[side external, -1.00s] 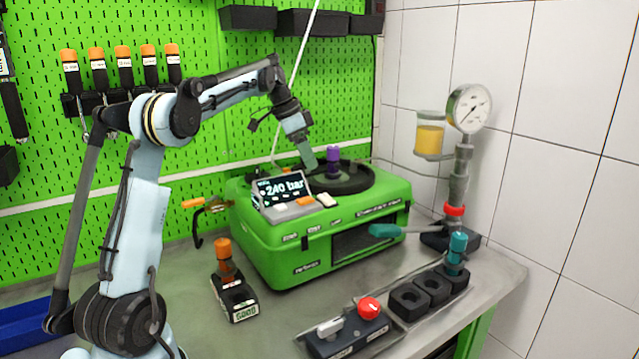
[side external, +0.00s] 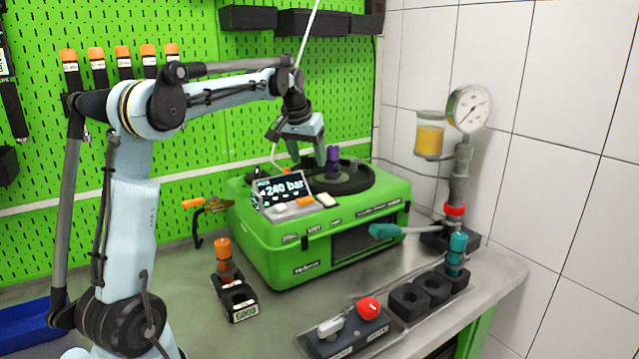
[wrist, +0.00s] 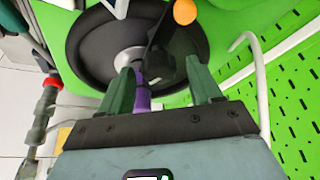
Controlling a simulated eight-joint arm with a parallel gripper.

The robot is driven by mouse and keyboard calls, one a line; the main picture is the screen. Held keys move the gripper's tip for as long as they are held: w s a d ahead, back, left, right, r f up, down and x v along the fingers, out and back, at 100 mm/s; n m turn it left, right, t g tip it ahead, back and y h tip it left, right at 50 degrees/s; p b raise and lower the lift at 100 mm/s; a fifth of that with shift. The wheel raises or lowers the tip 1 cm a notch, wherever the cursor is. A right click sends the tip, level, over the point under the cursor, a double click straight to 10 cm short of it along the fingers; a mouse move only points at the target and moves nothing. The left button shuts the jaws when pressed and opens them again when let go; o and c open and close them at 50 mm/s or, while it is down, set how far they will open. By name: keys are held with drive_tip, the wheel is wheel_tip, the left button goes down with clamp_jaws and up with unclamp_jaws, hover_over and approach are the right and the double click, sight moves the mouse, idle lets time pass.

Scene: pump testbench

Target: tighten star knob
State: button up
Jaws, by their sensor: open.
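A dark lobed part (wrist: 183,58), which looks like the star knob, shows in the wrist view over the black round dish on the green test bench (side external: 290,258). My gripper (wrist: 162,88) is open, with its green fingers either side of the lobed part's near edge. I cannot tell whether they touch it. A purple upright piece (wrist: 142,92) shows between the fingers, close to the left one. In the side view my gripper (side external: 319,160) points down over the dish, just left of the purple piece (side external: 333,158); the lobed part is not distinct there.
A display (side external: 280,190) reading 240 bar stands on the bench's front left. An orange-tipped part (wrist: 184,12) lies beyond the fingers. A pale hose (wrist: 262,85) curves at the right in the wrist view. A gauge stand (side external: 460,180) is at the right. The green pegboard wall is behind.

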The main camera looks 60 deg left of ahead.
drive_tip(key=n+g+y, duration=0.1)
drive_tip(key=n, duration=0.2)
drive_tip(key=v, duration=1.2)
drive_tip(key=s+d+f+m+t+h, duration=0.1)
drive_tip(key=s+d+f+m, duration=0.3)
drive_tip(key=d+f, duration=0.5)
drive_tip(key=s+d+f+m+t+h, duration=0.2)
drive_tip(key=s+d+f, duration=0.4)
drive_tip(key=d, duration=0.9)
wheel_tip(320, 180, down, 3)
drive_tip(key=m+t, duration=0.1)
drive_tip(key=m, duration=0.1)
drive_tip(key=shift+s+d+m, duration=0.15)
drive_tip(key=shift+m, duration=0.25)
drive_tip(key=shift+f, duration=0.15)
